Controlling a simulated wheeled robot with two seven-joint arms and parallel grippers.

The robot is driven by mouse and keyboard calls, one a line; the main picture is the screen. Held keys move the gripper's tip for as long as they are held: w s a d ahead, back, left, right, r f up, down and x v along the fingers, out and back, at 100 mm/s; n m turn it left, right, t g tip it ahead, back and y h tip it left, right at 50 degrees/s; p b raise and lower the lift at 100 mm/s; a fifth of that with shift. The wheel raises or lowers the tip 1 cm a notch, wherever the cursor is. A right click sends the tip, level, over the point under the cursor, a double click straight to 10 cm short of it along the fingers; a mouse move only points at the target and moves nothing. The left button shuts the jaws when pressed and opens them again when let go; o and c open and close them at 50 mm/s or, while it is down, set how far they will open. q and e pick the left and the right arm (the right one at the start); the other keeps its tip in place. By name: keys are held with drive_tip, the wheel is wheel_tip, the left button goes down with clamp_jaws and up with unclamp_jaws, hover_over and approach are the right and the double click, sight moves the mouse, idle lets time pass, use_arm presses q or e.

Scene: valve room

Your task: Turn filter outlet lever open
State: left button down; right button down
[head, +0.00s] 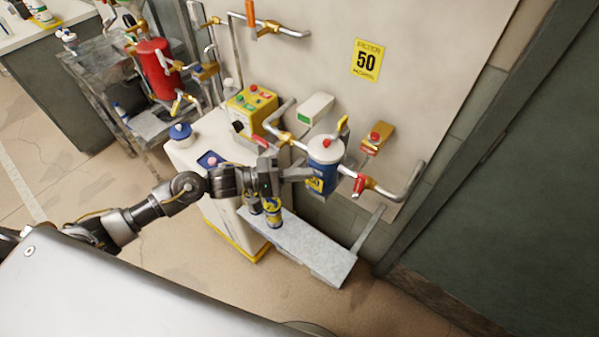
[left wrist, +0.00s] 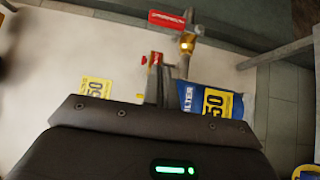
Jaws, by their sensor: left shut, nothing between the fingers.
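The blue filter (head: 323,176) with a white cap hangs on the wall pipe; its label also shows in the left wrist view (left wrist: 212,100). A red lever (head: 360,184) sits on a brass valve right of the filter. In the left wrist view this red lever (left wrist: 167,20) lies crosswise to the pipe, beside the brass valve (left wrist: 187,43). I cannot read its lettering. My left gripper (head: 302,174) is shut and empty just left of the filter, apart from the lever. Its fingertips (left wrist: 155,88) show in the wrist view. My right gripper is not in view.
A second red lever (head: 260,141) and a yellow lever (head: 342,124) are near the filter. A brass box with a red button (head: 376,138) is on the wall. A grey shelf (head: 310,250) lies below, with cans (head: 272,212) at its left. A dark door (head: 510,200) stands right.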

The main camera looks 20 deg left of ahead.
sight(358, 188)
use_arm(q)
drive_tip(key=w+d+p, duration=0.1)
drive_tip(key=d+p, duration=0.2)
drive_tip(key=d, duration=0.6)
drive_tip(key=shift+w+d, duration=0.25)
drive_tip(key=shift+d, duration=0.05)
drive_tip(key=shift+r, duration=0.1)
